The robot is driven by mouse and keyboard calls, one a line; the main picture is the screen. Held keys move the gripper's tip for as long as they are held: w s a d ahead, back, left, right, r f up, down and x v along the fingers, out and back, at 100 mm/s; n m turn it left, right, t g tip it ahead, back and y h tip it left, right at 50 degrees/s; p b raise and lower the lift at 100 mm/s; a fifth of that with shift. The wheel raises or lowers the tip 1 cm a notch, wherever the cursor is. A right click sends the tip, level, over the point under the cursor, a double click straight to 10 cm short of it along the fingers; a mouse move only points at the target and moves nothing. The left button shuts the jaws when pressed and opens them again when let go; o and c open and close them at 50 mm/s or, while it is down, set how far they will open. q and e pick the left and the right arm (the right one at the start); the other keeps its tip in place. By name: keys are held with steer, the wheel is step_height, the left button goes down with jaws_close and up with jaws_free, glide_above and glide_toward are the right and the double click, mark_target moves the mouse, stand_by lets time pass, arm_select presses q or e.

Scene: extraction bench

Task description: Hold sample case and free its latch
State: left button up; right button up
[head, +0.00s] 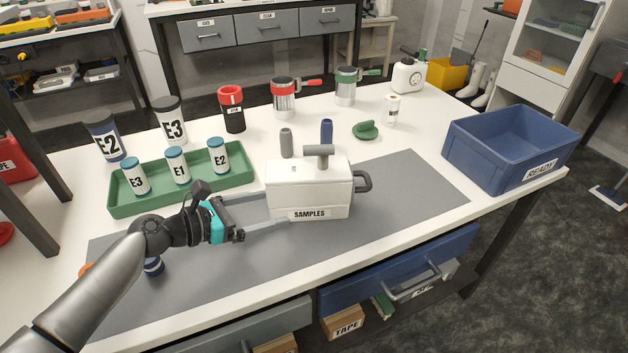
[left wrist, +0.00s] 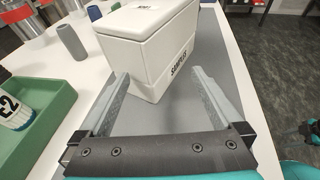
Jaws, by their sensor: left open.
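The white sample case (head: 309,188), labelled SAMPLES, stands upright and closed on the grey mat. A grey T-shaped piece (head: 318,151) rises from its lid, perhaps the latch, and a dark grey handle (head: 363,181) sticks out of its right side. My left gripper (head: 279,210) is open at the case's left end, its fingers pointing at it. In the left wrist view, the case (left wrist: 150,45) lies ahead between the two fingertips (left wrist: 160,78); I cannot tell whether either touches it.
A green tray (head: 118,208) with several labelled bottles lies left of the case. A grey cylinder (head: 286,142) and a blue one (head: 326,131) stand behind the case. A blue READY crate (head: 480,160) sits at the right. The mat (head: 410,180) is clear right of the case.

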mark_target(280, 207)
arm_select(q)
steer(key=shift+b+x, duration=0.75)
steer(key=shift+x, duration=0.7)
steer(key=b+x, duration=0.1)
steer(key=x, duration=0.1)
steer(key=shift+w+d+f, duration=0.15)
steer(key=shift+d+f, duration=0.05)
steer(key=shift+d, duration=0.15)
steer(key=shift+b+x, duration=0.5)
steer(key=shift+x, duration=1.55)
arm_select(e)
steer(key=w+a+r, duration=0.3)
steer(key=w+a, duration=0.1)
steer(key=w, duration=0.1)
steer(key=shift+w+a+r, duration=0.2)
steer(key=shift+w+r, duration=0.15)
steer(key=shift+r, duration=0.05)
arm_select(q)
steer(key=shift+r, duration=0.1)
jaws_close()
steer(key=c, duration=1.6)
jaws_free()
jaws_free()
steer(key=shift+a, duration=0.1)
